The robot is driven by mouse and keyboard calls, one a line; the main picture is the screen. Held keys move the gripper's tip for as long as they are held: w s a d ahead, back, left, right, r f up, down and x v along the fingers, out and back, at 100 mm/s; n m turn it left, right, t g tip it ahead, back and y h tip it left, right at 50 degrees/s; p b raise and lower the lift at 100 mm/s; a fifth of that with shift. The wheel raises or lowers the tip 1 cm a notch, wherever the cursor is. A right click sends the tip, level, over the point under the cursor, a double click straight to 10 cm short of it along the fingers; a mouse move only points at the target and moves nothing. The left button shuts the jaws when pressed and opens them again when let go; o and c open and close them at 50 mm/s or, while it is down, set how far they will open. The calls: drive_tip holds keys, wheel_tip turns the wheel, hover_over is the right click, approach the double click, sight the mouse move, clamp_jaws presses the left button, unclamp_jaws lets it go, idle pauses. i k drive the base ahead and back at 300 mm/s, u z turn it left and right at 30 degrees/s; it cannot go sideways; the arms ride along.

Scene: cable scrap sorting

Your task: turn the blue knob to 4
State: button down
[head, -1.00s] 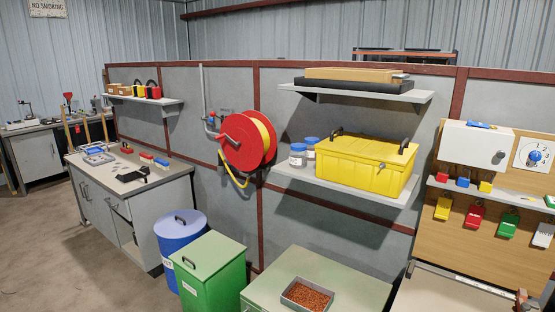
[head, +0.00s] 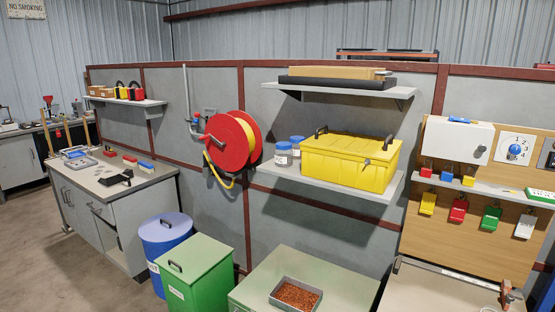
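The blue knob (head: 515,149) sits in the middle of a white dial plate (head: 513,139) at the right of the head view. The plate is fixed on a wooden board, right of a white wall cabinet. Several numbers, among them 1, 2, 3 and 4, are printed around the knob. The knob is too small here to read its setting surely. My gripper does not show in this view.
A white cabinet (head: 459,145) hangs left of the dial. Below it a narrow shelf (head: 480,186) holds small coloured padlocks, with coloured tags (head: 458,209) hanging underneath. A bench with a clamp (head: 508,294) stands beneath the board.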

sight(515, 149)
drive_tip(key=u, duration=1.75)
drive_tip(key=k, duration=0.1)
drive_tip(key=z, duration=3.1)
